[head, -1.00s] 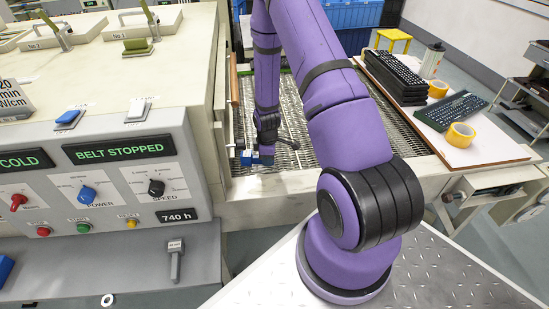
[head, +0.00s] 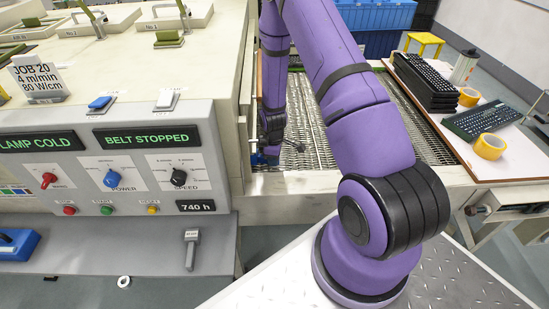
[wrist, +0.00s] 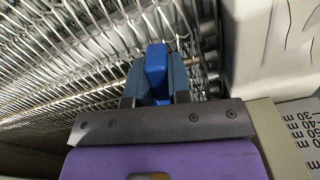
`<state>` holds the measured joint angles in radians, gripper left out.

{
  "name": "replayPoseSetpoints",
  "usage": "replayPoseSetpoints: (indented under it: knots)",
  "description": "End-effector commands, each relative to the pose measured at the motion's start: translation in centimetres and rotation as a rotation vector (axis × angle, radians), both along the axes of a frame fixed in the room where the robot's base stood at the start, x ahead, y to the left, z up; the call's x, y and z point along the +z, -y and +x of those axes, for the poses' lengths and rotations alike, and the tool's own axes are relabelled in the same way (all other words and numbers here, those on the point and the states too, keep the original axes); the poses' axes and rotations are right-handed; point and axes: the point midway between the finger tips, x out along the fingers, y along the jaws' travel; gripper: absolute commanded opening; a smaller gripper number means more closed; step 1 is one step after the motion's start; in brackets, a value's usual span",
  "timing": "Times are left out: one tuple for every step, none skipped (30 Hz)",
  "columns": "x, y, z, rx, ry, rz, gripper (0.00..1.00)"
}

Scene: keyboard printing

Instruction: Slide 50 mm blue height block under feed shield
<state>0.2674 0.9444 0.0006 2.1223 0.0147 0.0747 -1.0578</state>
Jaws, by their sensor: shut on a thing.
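My gripper (wrist: 154,88) is shut on a small blue block (wrist: 156,62) in the wrist view. The block stands between the two fingers and sticks out past their tips, over the wire-mesh belt (wrist: 70,60). In the head view my gripper (head: 268,150) is low over the mesh belt (head: 310,150), close beside the right end of the machine. Little of the block shows there. A pale panel (wrist: 268,45), possibly the feed shield, stands just right of the block in the wrist view, apart from it. I cannot tell the gap under it.
A millimetre scale (wrist: 300,128) is at the right of the wrist view. The control panel reads BELT STOPPED (head: 152,137). A side table holds stacked black keyboards (head: 425,80) and yellow tape rolls (head: 490,146). A blue item (head: 18,245) lies on the front ledge.

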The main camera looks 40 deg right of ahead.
Motion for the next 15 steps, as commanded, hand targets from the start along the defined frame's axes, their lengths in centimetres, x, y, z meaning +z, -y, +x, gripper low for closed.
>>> replayPoseSetpoints:
  knots:
    - [-0.01,0.01,0.01,0.000,0.000,0.000,0.00]
    - [-0.01,0.01,0.01,0.000,0.000,0.000,0.00]
    - [0.00,0.01,0.01,0.000,0.000,0.000,0.00]
    - [0.00,0.02,0.01,0.000,0.000,0.000,0.00]
    - [0.00,0.03,0.01,0.000,0.001,-0.001,0.00]
    - [0.00,0.03,0.01,0.000,0.001,-0.001,0.23]
    - [0.00,0.03,0.01,0.000,0.001,-0.001,0.30]
    - [0.01,0.03,0.01,0.000,0.001,-0.001,0.37]
    - [0.01,0.03,0.01,0.000,0.001,-0.001,0.46]
    - [0.01,0.03,0.01,0.000,0.001,-0.001,0.48]
    - [0.01,0.03,0.01,0.000,0.001,-0.001,0.48]
    - [0.01,0.03,0.01,0.000,0.001,-0.001,0.48]
    - [0.01,0.03,0.01,0.000,0.001,-0.001,0.48]
    - [0.01,0.03,0.01,0.000,0.001,-0.001,0.48]
    - [0.01,0.03,0.01,0.000,0.001,-0.001,0.48]
